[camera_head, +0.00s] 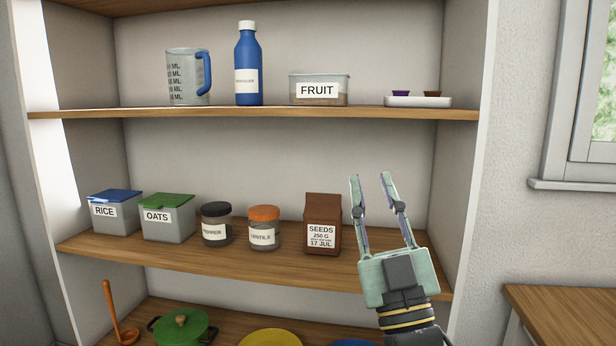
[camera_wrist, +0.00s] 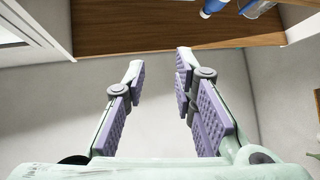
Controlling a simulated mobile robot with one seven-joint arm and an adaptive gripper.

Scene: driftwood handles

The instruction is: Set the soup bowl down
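My gripper (camera_head: 370,177) is raised in front of the right part of the middle shelf, to the right of the seeds bag. Its two fingers point up and stand apart. In the wrist view, nothing lies between the fingers of my gripper (camera_wrist: 160,60). I see no thing that I can tell is the soup bowl in either view. On the bottom shelf, a yellow round thing (camera_head: 271,339) and a blue thing (camera_head: 353,343) are cut off by the lower picture edge, and I cannot tell what they are.
The middle shelf (camera_head: 120,249) holds a rice box (camera_head: 113,211), an oats box (camera_head: 167,218), two jars and a seeds bag (camera_head: 323,223). The top shelf holds a measuring cup, a blue bottle (camera_head: 248,62), a fruit box and a white tray. A green pot (camera_head: 183,328) and ladle stand below.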

